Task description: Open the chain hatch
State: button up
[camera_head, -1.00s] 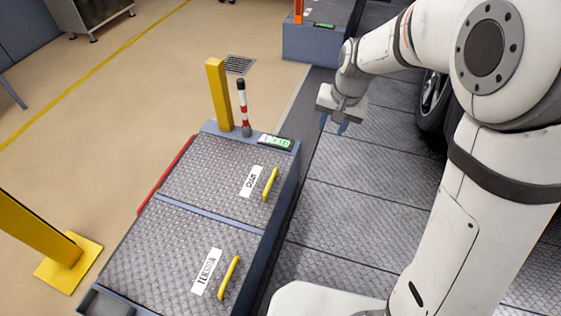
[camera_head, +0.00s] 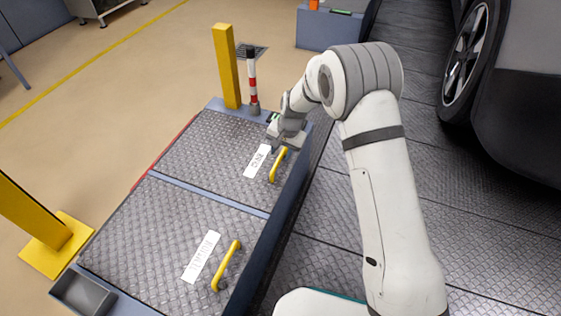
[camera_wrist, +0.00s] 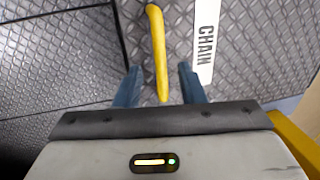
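The chain hatch (camera_head: 205,145) is the farther tread-plate lid on the low blue-grey platform, lying shut. Its white label (camera_wrist: 205,40) reads CHAIN in the wrist view. Its yellow bar handle (camera_head: 277,166) is on the right side of the lid and also shows in the wrist view (camera_wrist: 157,45). My gripper (camera_head: 283,149) is over the far end of this handle. In the wrist view, my gripper (camera_wrist: 160,84) is open, with one blue finger on each side of the bar and a gap on both sides. I cannot tell how far above the lid the fingertips are.
A nearer hatch (camera_head: 160,235) has its own yellow handle (camera_head: 226,266) and a blurred label. A yellow post (camera_head: 227,68) and a red-and-white striped post (camera_head: 253,85) stand at the platform's far end. A car wheel (camera_head: 468,60) is at the right, beyond open tread-plate floor.

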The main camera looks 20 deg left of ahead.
aim_at(278, 161)
jog(key=f, duration=0.2)
jog(key=f+b, duration=0.1)
jog(key=f, duration=0.1)
jog(key=shift+a, duration=0.4)
jog(key=shift+c, duration=0.6)
grip_shut()
